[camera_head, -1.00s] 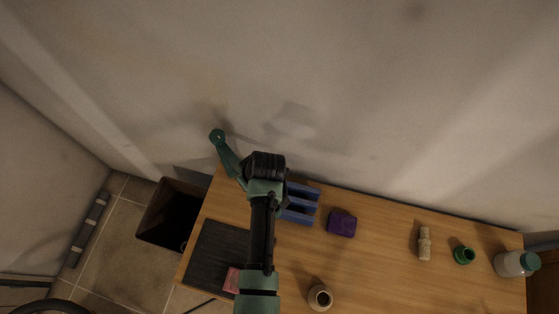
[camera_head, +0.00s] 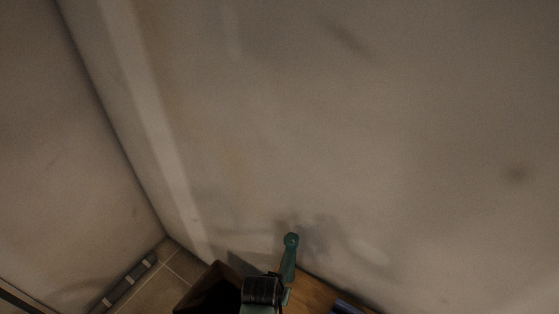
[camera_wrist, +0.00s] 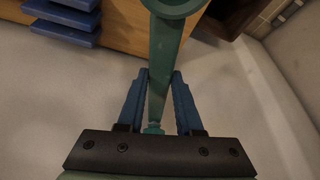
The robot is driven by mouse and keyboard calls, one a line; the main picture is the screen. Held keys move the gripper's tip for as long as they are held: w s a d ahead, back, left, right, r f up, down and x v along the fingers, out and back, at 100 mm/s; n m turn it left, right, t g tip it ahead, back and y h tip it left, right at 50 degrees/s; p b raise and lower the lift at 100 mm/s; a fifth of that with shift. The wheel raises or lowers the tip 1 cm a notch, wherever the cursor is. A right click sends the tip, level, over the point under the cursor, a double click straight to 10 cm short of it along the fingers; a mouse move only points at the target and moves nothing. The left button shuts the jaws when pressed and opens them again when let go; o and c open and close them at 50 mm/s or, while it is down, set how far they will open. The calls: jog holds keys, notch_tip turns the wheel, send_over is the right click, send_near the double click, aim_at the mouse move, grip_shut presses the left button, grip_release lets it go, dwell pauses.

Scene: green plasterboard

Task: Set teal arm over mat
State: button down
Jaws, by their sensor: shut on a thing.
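The teal arm (camera_head: 290,258) is a narrow piece with a round end, held up near the back wall in the head view. In the wrist view the teal arm (camera_wrist: 165,60) runs between the blue fingers of my gripper (camera_wrist: 160,76), its round end pointing away from me and cut by the top edge. My gripper is shut on it. The mat does not show in either current view.
A strip of wooden table (camera_head: 312,291) shows at the bottom of the head view. A blue slotted rack (camera_wrist: 65,20) is at the upper left of the wrist view. A dark open bin (camera_head: 208,291) stands on the floor left of the table.

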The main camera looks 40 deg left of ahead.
jog(key=shift+s+a, duration=0.1)
jog(key=shift+a, duration=0.1)
dwell(0.3)
jog(key=c, duration=0.6)
grip_release()
jog(key=shift+o, duration=0.2)
jog(key=shift+r, duration=0.1)
jog(key=b+v, duration=0.1)
jog(key=v, duration=1.1)
jog(key=shift+s+r, duration=0.15)
jog(key=shift+r, duration=0.2)
